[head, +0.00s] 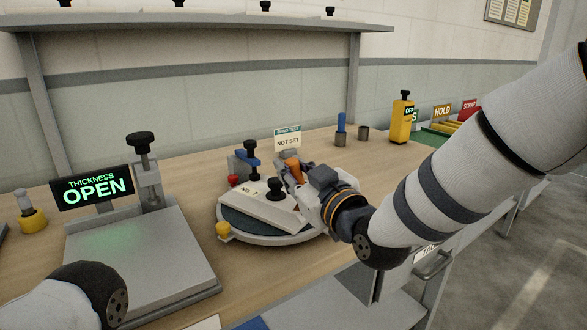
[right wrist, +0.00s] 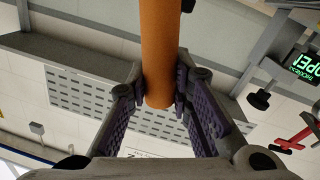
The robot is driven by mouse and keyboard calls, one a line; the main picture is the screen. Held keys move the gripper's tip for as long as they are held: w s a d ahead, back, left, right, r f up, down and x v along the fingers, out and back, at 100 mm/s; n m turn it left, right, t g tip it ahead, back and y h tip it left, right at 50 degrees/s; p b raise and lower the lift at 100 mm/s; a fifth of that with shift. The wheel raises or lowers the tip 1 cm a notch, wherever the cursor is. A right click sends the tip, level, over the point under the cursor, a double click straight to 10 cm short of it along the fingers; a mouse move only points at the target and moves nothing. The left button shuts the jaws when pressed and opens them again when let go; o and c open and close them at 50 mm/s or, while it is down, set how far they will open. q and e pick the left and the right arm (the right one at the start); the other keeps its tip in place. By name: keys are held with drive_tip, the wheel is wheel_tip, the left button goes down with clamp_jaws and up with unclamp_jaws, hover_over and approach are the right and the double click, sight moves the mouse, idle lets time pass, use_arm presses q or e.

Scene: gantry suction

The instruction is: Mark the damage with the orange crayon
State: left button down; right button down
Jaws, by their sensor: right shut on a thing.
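The orange crayon (head: 292,168) is between the fingers of my right gripper (head: 295,178), over the right back part of a round turntable (head: 270,240). In the right wrist view the crayon (right wrist: 158,45) is a thick orange cylinder gripped by the pads of my right gripper (right wrist: 160,88). A pale, flat part (head: 262,207) with a black knob and a small label lies on the turntable, close to the gripper. No damage mark can be made out on it; the gripper hides its far right side. My left arm shows at lower left, but its gripper is out of view.
A thickness gauge (head: 140,255) reading OPEN stands to the left. A NOT SET sign (head: 288,140) is behind the turntable. A blue-handled tool (head: 341,127), a dark cup (head: 363,133) and a yellow dispenser (head: 402,120) stand at the back right.

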use_arm(q)
drive_tip(key=shift+r, duration=0.1)
use_arm(e)
drive_tip(key=shift+s+a, duration=0.1)
drive_tip(key=shift+s, duration=0.05)
